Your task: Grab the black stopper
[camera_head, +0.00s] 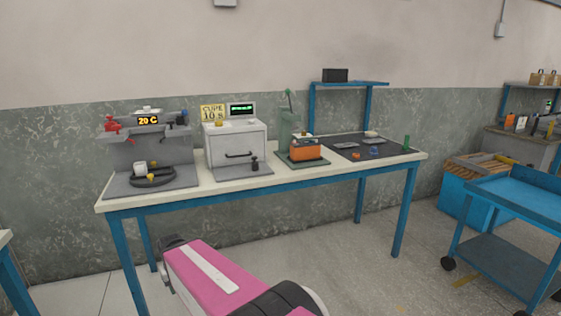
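A small black piece (254,163) that looks like the black stopper stands upright on the grey base plate in front of the white box-shaped machine (235,147), below its dark handle. It is small in the picture, so its exact shape is hard to tell. The machine stands on the long workbench (233,191). A pink part of my arm shows low in the picture, in front of the bench and well apart from the black piece. I cannot make out my gripper's fingers in this view.
A grey machine (150,155) with red knobs stands left of the white one. A green press (287,125) and an orange block (305,149) stand to its right, then a dark mat (384,141) with small parts. A blue cart (510,254) stands at the right.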

